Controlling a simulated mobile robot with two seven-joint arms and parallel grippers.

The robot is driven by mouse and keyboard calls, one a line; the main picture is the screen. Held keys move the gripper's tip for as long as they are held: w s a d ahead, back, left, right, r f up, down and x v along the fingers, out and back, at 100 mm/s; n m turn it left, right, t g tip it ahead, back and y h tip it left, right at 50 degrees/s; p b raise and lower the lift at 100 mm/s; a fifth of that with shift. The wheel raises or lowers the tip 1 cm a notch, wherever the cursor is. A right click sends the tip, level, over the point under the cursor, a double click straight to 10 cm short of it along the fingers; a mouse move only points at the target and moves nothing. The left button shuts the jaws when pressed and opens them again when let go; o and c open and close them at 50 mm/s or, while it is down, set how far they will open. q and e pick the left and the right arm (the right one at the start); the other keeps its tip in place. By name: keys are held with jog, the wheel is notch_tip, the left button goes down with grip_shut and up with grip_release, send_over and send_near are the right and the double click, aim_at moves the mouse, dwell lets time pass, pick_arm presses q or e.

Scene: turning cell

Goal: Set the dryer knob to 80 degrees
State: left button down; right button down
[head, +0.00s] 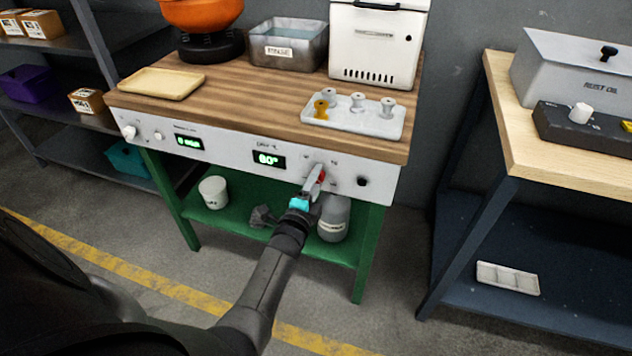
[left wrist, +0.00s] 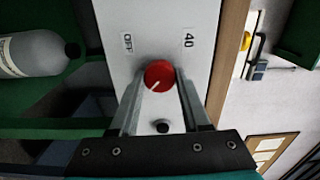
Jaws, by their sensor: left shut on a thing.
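The red dryer knob (head: 322,176) is on the white front panel (head: 225,146) of the wooden-topped bench. The left wrist view shows the knob (left wrist: 159,75) close up, with a white pointer line toward the lower left. OFF and 40 labels lie beyond it on either side; other marks are hidden. My left gripper (head: 314,182) is shut on the knob, one finger on each side. The green display (head: 268,160) left of the knob seems to read 60°, but the first digit is too small to be sure. My right gripper is not in view.
A black button (head: 362,181) sits right of the knob. A second display (head: 188,142) and white knob (head: 129,132) are further left. A white tray of spools (head: 376,125) stands above. A white tub (head: 213,192) and grey bottle (head: 334,219) stand on the green shelf.

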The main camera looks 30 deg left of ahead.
pick_arm(q)
jog(key=shift+m, duration=0.4)
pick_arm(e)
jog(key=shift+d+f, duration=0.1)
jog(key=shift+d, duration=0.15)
pick_arm(q)
jog(key=shift+c, duration=1.8)
grip_release()
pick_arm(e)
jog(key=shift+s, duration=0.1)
pick_arm(q)
jog(key=shift+s, duration=0.1)
jog(key=p+v, duration=0.3)
jog(key=v, duration=1.2)
jog(key=shift+p, duration=0.35)
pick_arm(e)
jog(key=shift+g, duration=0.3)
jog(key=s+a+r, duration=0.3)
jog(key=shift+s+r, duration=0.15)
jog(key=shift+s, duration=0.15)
pick_arm(q)
jog(key=shift+d, duration=0.1)
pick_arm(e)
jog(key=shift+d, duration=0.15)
